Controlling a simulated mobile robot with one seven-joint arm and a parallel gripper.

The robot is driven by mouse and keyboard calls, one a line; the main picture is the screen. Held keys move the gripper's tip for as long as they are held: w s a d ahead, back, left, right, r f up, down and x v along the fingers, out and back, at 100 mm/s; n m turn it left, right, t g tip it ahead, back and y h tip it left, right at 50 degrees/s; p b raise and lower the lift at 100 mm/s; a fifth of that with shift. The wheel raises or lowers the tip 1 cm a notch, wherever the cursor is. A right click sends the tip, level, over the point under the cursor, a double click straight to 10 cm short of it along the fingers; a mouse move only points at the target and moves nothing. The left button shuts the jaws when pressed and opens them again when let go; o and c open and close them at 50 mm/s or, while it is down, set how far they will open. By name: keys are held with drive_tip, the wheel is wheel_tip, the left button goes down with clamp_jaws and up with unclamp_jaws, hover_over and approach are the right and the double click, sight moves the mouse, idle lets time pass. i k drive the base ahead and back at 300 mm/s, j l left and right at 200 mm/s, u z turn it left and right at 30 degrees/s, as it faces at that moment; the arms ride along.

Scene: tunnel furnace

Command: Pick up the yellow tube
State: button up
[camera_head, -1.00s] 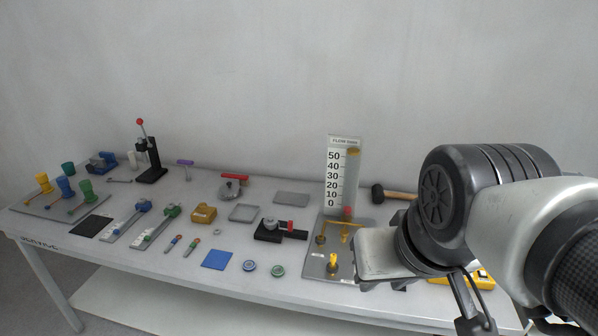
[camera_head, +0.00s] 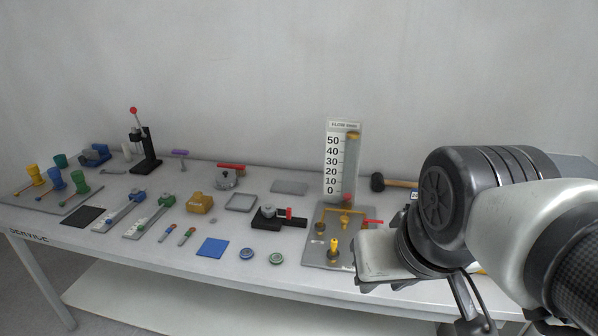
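A yellow flared, tube-like piece (camera_head: 34,174) stands upright at the far left of the table. It is in a row with a blue one (camera_head: 55,180) and a green one (camera_head: 80,182) on a grey plate (camera_head: 22,199). Rods with red tips lie beside them. My gripper (camera_head: 388,284) is at the right, over the front part of the table, far from the yellow piece. Its fingers are mostly hidden under its pale body, and I see nothing held. Whether it is open cannot be seen.
A flow gauge panel (camera_head: 341,165) stands on a grey base, with yellow fittings and a red handle close to my gripper. A black press with a red knob (camera_head: 144,150) stands at the back left. Blocks and tools crowd the table between; the wall is behind.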

sight(334, 245)
drive_tip(key=z, duration=0.65)
drive_tip(key=k+j+z, duration=0.2)
drive_tip(key=z, duration=0.25)
drive_tip(key=k+j+z, duration=0.2)
drive_tip(key=z, duration=0.25)
drive_tip(key=k, duration=0.2)
drive_tip(key=j, duration=0.05)
